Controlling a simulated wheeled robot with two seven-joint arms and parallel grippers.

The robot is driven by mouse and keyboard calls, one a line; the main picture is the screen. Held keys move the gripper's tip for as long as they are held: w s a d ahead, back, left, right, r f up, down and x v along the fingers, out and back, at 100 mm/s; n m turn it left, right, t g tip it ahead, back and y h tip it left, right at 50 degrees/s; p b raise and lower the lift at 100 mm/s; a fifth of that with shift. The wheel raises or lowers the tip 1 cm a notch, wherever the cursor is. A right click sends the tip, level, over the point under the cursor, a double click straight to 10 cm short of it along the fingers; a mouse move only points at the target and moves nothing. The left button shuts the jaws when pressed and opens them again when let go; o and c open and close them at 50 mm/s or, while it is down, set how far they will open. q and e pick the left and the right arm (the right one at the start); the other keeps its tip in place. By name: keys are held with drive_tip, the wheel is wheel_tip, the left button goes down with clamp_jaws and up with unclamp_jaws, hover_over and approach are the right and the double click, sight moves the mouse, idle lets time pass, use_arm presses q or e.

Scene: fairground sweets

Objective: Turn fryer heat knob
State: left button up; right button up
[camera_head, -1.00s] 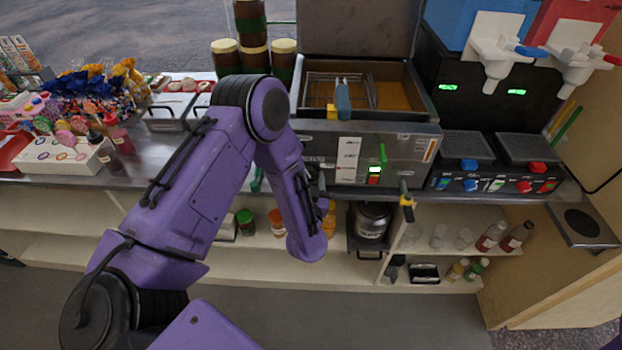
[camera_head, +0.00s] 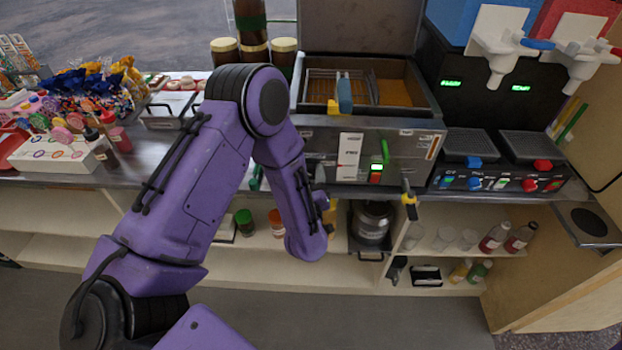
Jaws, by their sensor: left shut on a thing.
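The fryer (camera_head: 337,140) stands on the counter with its lid up and a wire basket with a blue handle (camera_head: 344,95) inside. Its steel front panel has a white label, a green switch (camera_head: 385,150) and a small lit display (camera_head: 376,167). My left gripper (camera_head: 319,178) is at the lower left of this panel, mostly hidden behind my purple forearm. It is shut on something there. The heat knob itself cannot be made out; that part of the panel is covered by my wrist and gripper. My right gripper is not in view.
A black-and-yellow valve (camera_head: 409,195) sticks out below the fryer's right side. A drinks machine (camera_head: 495,125) stands to the right. Jars (camera_head: 284,55) stand behind my arm; sweets and a lollipop stand (camera_head: 62,155) are at left. A shelf below holds a pot (camera_head: 371,222).

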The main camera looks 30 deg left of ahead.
use_arm(q)
drive_tip(key=shift+n, duration=0.9)
drive_tip(key=shift+b, duration=0.3)
drive_tip(key=o, duration=1.1)
drive_tip(key=shift+c, duration=0.2)
drive_tip(key=b+v, duration=0.3)
drive_tip(key=v, duration=0.7)
drive_tip(key=shift+d, duration=0.2)
drive_tip(key=shift+s, duration=0.1)
